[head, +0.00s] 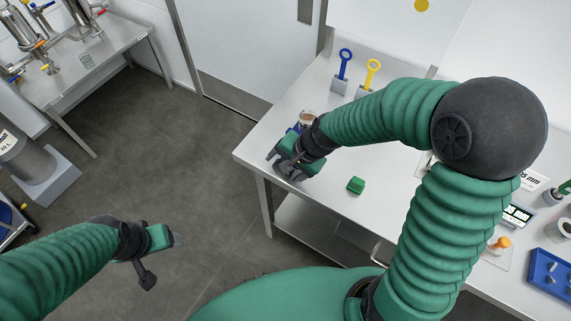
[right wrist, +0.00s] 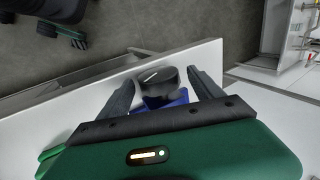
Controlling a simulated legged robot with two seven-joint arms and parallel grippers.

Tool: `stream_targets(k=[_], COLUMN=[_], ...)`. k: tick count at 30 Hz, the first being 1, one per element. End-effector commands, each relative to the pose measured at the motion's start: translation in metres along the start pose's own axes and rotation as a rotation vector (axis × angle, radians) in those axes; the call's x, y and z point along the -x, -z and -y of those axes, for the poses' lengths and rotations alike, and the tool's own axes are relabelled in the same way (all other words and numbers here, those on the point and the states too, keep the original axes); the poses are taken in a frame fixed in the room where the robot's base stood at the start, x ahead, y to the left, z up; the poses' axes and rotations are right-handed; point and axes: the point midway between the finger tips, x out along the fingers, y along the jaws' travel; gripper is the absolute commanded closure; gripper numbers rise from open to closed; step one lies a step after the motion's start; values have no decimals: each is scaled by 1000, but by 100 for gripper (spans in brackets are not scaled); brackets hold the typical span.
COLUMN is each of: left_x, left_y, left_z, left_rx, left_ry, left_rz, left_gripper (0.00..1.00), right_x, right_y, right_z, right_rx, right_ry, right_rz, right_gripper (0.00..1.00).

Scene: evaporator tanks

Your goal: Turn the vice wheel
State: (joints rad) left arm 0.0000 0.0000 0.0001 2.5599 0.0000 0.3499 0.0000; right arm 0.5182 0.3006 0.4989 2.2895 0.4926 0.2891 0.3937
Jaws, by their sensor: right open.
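The blue vice (right wrist: 178,97) sits near the edge of the white table. In the right wrist view its dark round wheel (right wrist: 158,77) shows between the two fingers of my right gripper (right wrist: 161,76). The fingers are spread to either side of the wheel, and I cannot tell whether they touch it. In the head view my right gripper (head: 282,164) is at the table's left edge, and part of the blue vice (head: 295,129) shows behind it; the wheel is hidden there. My left gripper (head: 160,257) hangs over the floor at lower left, away from the table.
A small green block (head: 356,186) lies on the white table (head: 335,208) right of my right gripper. Blue (head: 344,63) and yellow (head: 372,72) ring-handled tools stand at the back. A blue tray (head: 548,274) is at far right.

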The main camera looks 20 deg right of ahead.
Motion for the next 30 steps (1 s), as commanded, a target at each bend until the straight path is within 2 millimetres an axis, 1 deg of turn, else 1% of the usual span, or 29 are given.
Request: stream_targets(k=[4, 7, 8, 15, 18, 21, 25, 30], left_x=[1, 4, 5, 16, 20, 22, 23, 23], left_y=[0, 1, 1, 4, 5, 5, 5, 5], left_z=[0, 0, 0, 0, 0, 0, 0, 0], left_rx=[0, 0, 0, 0, 0, 0, 0, 0], left_ry=[0, 0, 0, 0, 0, 0, 0, 0], left_rz=[0, 0, 0, 0, 0, 0, 0, 0], left_gripper=[30, 30, 30, 30, 30, 30, 30, 30], right_x=[5, 22, 29, 100, 128, 148, 163, 167], right_y=[0, 2, 2, 2, 3, 3, 3, 2], right_z=[0, 1, 1, 1, 2, 2, 1, 0], right_rx=[0, -1, -1, 0, 1, 1, 0, -1], right_ry=[0, 1, 1, 1, 2, 1, 0, -1], right_rz=[-1, -4, -5, -7, -5, -3, 0, 3], right_gripper=[24, 24, 24, 24, 24, 24, 24, 24])
